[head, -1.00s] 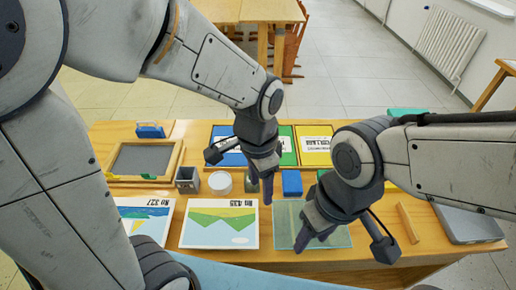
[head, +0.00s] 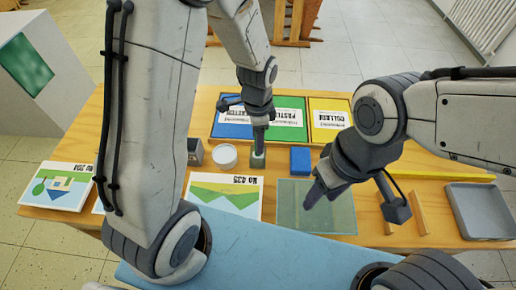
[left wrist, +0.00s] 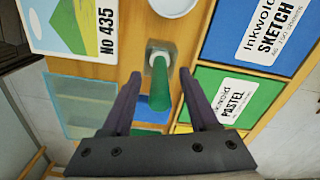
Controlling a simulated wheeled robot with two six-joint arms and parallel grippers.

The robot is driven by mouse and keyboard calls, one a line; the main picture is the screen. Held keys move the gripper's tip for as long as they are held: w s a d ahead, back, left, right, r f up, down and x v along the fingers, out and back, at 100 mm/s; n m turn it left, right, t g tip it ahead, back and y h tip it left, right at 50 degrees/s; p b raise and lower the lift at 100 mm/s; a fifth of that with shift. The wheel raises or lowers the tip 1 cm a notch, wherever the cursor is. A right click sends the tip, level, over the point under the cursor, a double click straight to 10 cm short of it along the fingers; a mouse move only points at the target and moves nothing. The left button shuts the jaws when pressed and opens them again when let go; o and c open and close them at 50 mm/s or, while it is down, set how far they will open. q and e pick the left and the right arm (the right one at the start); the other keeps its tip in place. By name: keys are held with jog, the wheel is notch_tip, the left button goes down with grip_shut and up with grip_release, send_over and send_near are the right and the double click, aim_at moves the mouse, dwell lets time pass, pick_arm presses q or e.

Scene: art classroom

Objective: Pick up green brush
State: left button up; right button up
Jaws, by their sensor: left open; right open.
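The green brush shows in the left wrist view as a thick green handle (left wrist: 158,82) with a pale end, standing in a small grey square holder (left wrist: 151,46). My left gripper (left wrist: 160,75) is open, with one finger on each side of the handle; I cannot tell whether either touches it. In the head view, my left gripper (head: 259,136) points down over the holder (head: 258,160) and hides most of the brush. My right gripper (head: 316,193) is open and empty above the translucent green plate (head: 340,218).
A blue block (head: 301,160) stands right of the holder and a white round tub (head: 224,156) left of it. Behind are the blue, green and yellow (head: 330,103) labelled panels. A picture card (head: 222,200) lies in front. A grey tray (head: 482,212) is at the right.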

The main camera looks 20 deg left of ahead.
pick_arm(q)
jog(key=shift+f, duration=1.3)
grip_shut()
jog(key=shift+r, duration=0.1)
notch_tip(320, 180, up, 9)
jog(key=shift+a+r+p, duration=0.1)
jog(key=shift+r+p, duration=0.1)
jog(key=shift+p, duration=0.1)
jog(key=s+a+y+p, duration=0.2)
jog(key=a+y+p, duration=0.1)
jog(key=a+p, duration=0.3)
jog(key=shift+g+y, duration=0.4)
jog(key=shift+y, duration=0.1)
jog(key=b+x, duration=0.3)
jog(key=b, duration=0.1)
jog(key=w+d+b+x, duration=0.1)
jog(key=b+x, duration=0.1)
jog(key=shift+s+a+f, duration=0.1)
jog(key=shift+a+f, duration=0.05)
jog(key=shift+f, duration=0.4)
